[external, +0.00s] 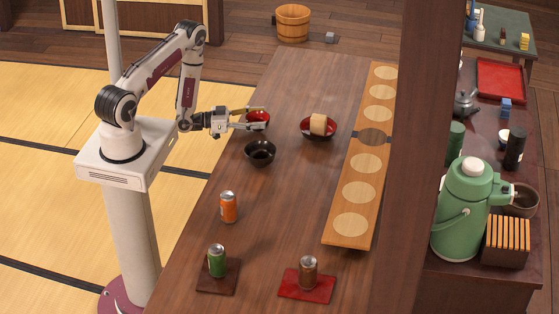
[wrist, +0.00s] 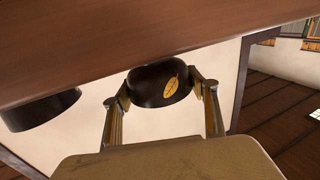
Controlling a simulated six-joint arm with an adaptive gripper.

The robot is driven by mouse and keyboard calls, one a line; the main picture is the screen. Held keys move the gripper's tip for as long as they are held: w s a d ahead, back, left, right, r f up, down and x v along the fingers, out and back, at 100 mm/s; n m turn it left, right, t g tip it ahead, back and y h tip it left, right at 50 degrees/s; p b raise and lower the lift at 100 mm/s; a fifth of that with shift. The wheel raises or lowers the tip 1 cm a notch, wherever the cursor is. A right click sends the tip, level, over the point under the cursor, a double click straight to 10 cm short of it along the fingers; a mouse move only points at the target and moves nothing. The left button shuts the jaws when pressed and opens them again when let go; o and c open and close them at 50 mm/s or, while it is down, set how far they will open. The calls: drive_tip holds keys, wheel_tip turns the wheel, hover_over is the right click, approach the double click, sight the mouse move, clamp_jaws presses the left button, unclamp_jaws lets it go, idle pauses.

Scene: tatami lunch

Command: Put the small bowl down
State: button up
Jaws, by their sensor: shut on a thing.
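The small bowl (external: 256,117), dark outside and red inside, is between the fingers of my gripper (external: 264,117) at the near left edge of the wooden table. In the wrist view my gripper (wrist: 160,90) is shut on the small bowl (wrist: 152,83), one finger on each side, and a gold leaf shows on its dark wall. It is upright, opening up in the external view. The wrist view is turned over, with the table (wrist: 110,45) at the top. The bowl is at or very close to the tabletop; I cannot tell whether it touches.
A black bowl (external: 260,153) stands close by; it also shows in the wrist view (wrist: 40,110). A red dish (external: 306,133) with a tan block is to the right. An orange can (external: 228,207) and a long board with pale discs (external: 345,218) are on the table.

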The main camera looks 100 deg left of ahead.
drive_tip(key=shift+f, duration=0.45)
drive_tip(key=shift+f, duration=0.15)
drive_tip(key=o, duration=1.1)
drive_tip(key=shift+s, duration=0.1)
drive_tip(key=shift+v, duration=1.1)
drive_tip(key=v, duration=0.3)
drive_tip(key=shift+s+d+f, duration=0.15)
drive_tip(key=shift+f, duration=0.2)
drive_tip(key=shift+v, duration=1.05)
drive_tip(key=shift+o, duration=0.5)
